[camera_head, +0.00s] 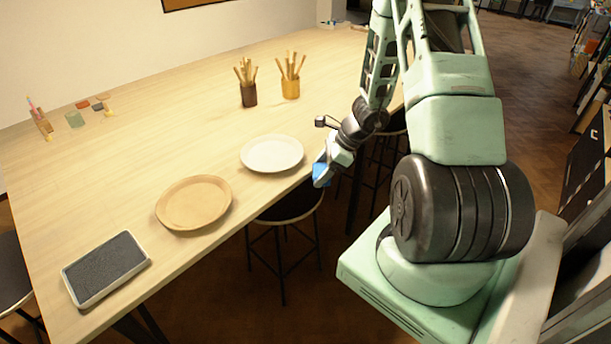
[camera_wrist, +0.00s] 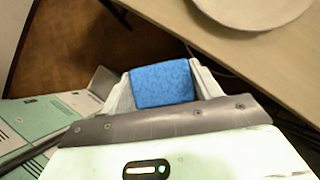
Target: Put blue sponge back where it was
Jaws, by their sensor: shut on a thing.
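The blue sponge (camera_head: 321,173) is held in my gripper (camera_head: 322,176), just off the table's front edge and to the right of the white plate. In the wrist view, the blue sponge (camera_wrist: 163,83) sits between the two pale fingers of my gripper (camera_wrist: 165,85), which are shut on it. The floor shows beyond it, and the table edge runs close by on the right. The sponge's far side is hidden.
A white plate (camera_head: 272,153), a tan plate (camera_head: 194,203) and a grey-topped tray (camera_head: 106,268) lie along the front of the wooden table (camera_head: 130,150). Two tool cups (camera_head: 249,95) (camera_head: 290,88) and small blocks (camera_head: 75,119) stand behind. A stool (camera_head: 290,207) is below the edge.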

